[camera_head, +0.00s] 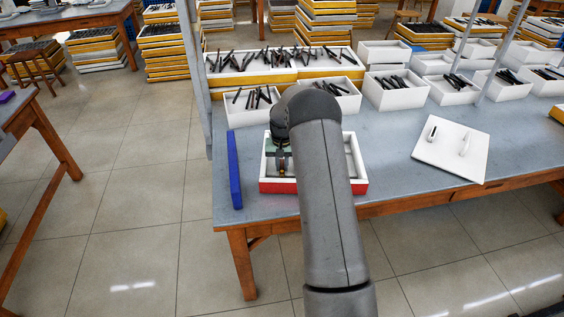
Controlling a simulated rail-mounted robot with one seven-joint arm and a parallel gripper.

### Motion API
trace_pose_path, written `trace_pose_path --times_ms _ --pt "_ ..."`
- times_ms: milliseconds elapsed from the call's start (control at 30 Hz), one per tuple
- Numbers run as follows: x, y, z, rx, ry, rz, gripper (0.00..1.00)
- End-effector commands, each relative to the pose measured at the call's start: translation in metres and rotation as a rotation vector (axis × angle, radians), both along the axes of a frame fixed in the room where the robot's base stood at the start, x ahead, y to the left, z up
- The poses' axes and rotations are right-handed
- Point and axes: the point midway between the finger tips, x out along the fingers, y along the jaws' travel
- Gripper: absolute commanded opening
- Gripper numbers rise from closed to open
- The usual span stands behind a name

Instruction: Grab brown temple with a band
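My gripper (281,166) points down into the left part of a white tray with a red front (284,187) on the table. My own arm covers much of the gripper and the tray's middle, so I cannot tell whether the fingers are open or shut. A small brownish or gold spot shows by the fingertips, too small to identify. Dark temples lie in a long white tray (226,79) and in white boxes behind, including a box (244,116) at the left and a box (400,101) at the right. I cannot make out a brown temple with a band.
The grey-blue table (395,180) has free room right of the red-fronted tray. A white board (451,161) with two raised white pieces lies farther right. Grey posts rise at the table's back.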

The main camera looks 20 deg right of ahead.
Motion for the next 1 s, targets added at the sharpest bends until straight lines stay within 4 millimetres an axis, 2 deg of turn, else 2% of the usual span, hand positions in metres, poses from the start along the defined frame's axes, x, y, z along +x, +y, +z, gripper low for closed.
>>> trace_pose_path --times_ms 367,467,600,667,900,1000 --pt "0.000 0.000 0.004 -0.001 -0.002 0.000 0.00" --pt "0.001 0.000 0.011 -0.001 -0.003 0.000 0.00" --pt "0.001 0.000 0.031 -0.001 -0.005 0.000 0.00" --pt "-0.007 -0.005 0.041 -0.002 -0.004 -0.003 0.00" --pt "-0.050 -0.026 0.095 -0.003 -0.004 -0.004 0.00" --pt "-0.074 -0.038 0.103 -0.001 -0.002 -0.005 0.00"
